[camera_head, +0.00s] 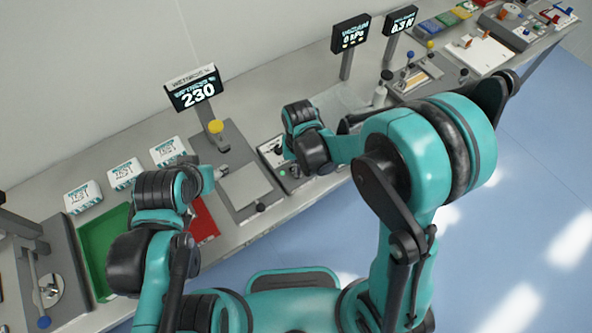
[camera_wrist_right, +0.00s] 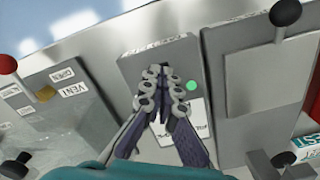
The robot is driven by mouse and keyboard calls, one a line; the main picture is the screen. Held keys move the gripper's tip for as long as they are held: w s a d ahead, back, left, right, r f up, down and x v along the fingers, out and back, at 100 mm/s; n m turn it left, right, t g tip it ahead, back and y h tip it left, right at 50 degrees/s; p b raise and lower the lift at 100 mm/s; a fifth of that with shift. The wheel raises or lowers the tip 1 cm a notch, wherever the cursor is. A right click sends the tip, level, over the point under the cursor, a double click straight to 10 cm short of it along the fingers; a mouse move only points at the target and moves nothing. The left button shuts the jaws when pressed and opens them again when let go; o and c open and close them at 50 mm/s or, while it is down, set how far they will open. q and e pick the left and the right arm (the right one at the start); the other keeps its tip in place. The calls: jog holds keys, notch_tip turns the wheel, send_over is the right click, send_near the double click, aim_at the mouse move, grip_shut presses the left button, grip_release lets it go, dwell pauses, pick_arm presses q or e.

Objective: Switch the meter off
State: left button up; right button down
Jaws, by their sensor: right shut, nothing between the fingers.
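A lit display reading "230" under a wetness heading (camera_head: 194,88) stands on a post at the back of the bench. The fingers hide part of that face, and no switch shows clearly. My left gripper (camera_head: 214,177) is by the grey plate, its fingers unclear.
A grey plate (camera_head: 245,190) lies left of the box, near a yellow knob (camera_head: 215,127). A green tray (camera_head: 103,240) and a red tray (camera_head: 203,222) are at the left. In the wrist view, a red-knobbed lever (camera_wrist_right: 6,64) and a VENT label (camera_wrist_right: 74,89) lie left.

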jog(key=shift+r+p, duration=2.5)
jog(key=shift+r, duration=1)
jog(key=shift+d+b, duration=0.25)
jog(key=shift+b, duration=0.15)
jog(key=s+d+t+b, duration=0.7)
jog(key=s+d+b, duration=0.1)
jog(key=d+b, duration=0.5)
jog(key=shift+d+f+b, duration=0.2)
jog(key=shift+f+b, duration=0.05)
jog(key=shift+b, duration=0.4)
